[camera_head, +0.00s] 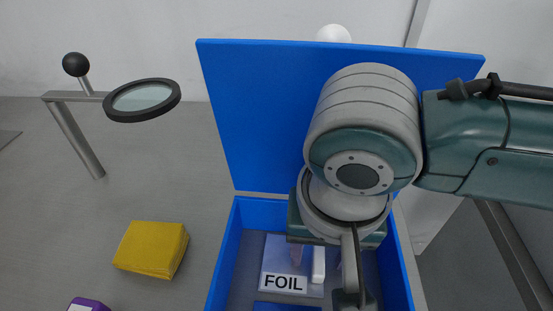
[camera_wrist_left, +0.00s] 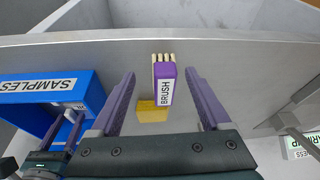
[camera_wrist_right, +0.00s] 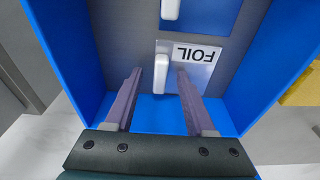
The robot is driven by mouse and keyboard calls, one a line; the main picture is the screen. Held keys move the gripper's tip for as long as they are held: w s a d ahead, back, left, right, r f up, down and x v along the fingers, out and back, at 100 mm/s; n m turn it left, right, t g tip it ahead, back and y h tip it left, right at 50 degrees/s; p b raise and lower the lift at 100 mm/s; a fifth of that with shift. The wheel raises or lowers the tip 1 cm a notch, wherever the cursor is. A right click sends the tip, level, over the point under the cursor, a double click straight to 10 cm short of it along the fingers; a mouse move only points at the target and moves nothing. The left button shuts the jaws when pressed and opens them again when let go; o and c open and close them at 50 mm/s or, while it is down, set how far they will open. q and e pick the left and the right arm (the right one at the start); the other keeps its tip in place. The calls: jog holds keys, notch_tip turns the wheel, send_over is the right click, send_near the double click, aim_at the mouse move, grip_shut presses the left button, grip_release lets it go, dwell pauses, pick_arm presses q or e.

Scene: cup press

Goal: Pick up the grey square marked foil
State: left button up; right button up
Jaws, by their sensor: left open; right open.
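The grey square marked FOIL (camera_head: 285,283) lies inside the blue box (camera_head: 222,262), with a white upright handle (camera_head: 318,264) on it. In the right wrist view the grey square (camera_wrist_right: 198,72) and its white handle (camera_wrist_right: 161,72) show beyond the fingers. My right gripper (camera_wrist_right: 158,76) is open and reaches down into the box. The handle lines up with the gap between its fingers; I cannot tell if it is between them in depth. My left gripper (camera_wrist_left: 160,75) is open and empty, above the purple BRUSH item (camera_wrist_left: 166,88), away from the box.
The box's blue lid (camera_head: 255,120) stands open behind my right arm. A blue piece (camera_wrist_right: 205,20) with another white handle (camera_wrist_right: 170,8) lies beside the foil square. A yellow block (camera_head: 152,250) and a magnifier on a stand (camera_head: 142,97) are left of the box.

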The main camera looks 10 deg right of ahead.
jog(key=shift+c, duration=0.2)
grip_shut()
dwell(0.4)
